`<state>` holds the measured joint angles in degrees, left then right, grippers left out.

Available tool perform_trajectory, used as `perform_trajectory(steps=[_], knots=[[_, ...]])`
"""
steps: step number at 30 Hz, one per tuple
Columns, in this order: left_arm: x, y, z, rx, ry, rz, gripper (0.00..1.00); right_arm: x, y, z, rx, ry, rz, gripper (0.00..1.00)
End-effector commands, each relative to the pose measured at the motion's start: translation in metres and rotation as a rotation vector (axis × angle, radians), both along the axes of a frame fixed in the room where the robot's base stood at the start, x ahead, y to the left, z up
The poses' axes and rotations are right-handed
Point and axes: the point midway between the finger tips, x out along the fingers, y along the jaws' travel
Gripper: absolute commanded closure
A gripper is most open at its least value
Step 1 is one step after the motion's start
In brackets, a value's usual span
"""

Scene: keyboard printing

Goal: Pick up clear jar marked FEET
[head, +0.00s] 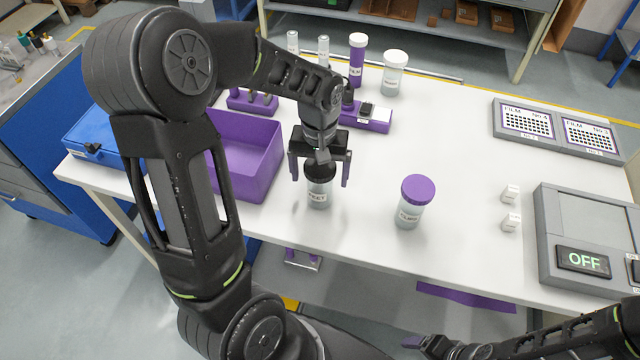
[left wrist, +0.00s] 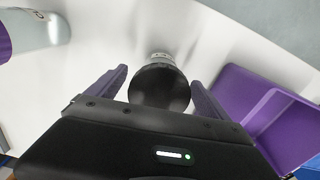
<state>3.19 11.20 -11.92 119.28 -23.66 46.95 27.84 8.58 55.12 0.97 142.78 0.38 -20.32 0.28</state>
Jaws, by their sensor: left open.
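The clear jar marked FEET (head: 318,193) stands upright on the white table, with a black lid. In the left wrist view its black lid (left wrist: 160,87) shows between the fingers. My left gripper (head: 319,176) is open, directly above the jar, with one purple finger on each side of the lid and gaps visible. A second clear jar with a purple lid (head: 411,201) stands to the right; its label is hard to read. My right gripper (head: 428,342) shows only in part at the bottom edge, and its jaws cannot be made out.
A purple bin (head: 262,158) stands close to the left of the jar. Behind are a purple block with a switch (head: 367,117) and several tall containers, including a purple one (head: 357,62). A grey device reading OFF (head: 583,262) and two white cubes are at right. The table's centre right is clear.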

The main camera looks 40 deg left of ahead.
Motion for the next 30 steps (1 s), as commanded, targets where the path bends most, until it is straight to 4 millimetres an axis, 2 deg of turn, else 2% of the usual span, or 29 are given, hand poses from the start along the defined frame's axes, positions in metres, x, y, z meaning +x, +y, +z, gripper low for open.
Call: perform_trajectory(steps=[4, 9, 26, 30], knots=[[-0.001, -0.001, -0.023, -0.001, 0.006, 0.0, 0.1, -0.001, 0.0, 0.007, -0.002, 0.003, 0.0, 0.23], [0.0, -0.001, -0.036, 0.0, 0.001, -0.001, 0.1, -0.001, -0.001, 0.008, -0.002, 0.004, -0.001, 0.23], [0.0, -0.001, -0.035, 0.0, 0.0, 0.0, 0.1, -0.001, 0.0, 0.008, -0.003, 0.003, -0.001, 0.23], [0.0, -0.001, -0.035, 0.0, 0.0, 0.0, 0.2, -0.001, 0.0, 0.008, -0.003, 0.003, -0.001, 0.23]])
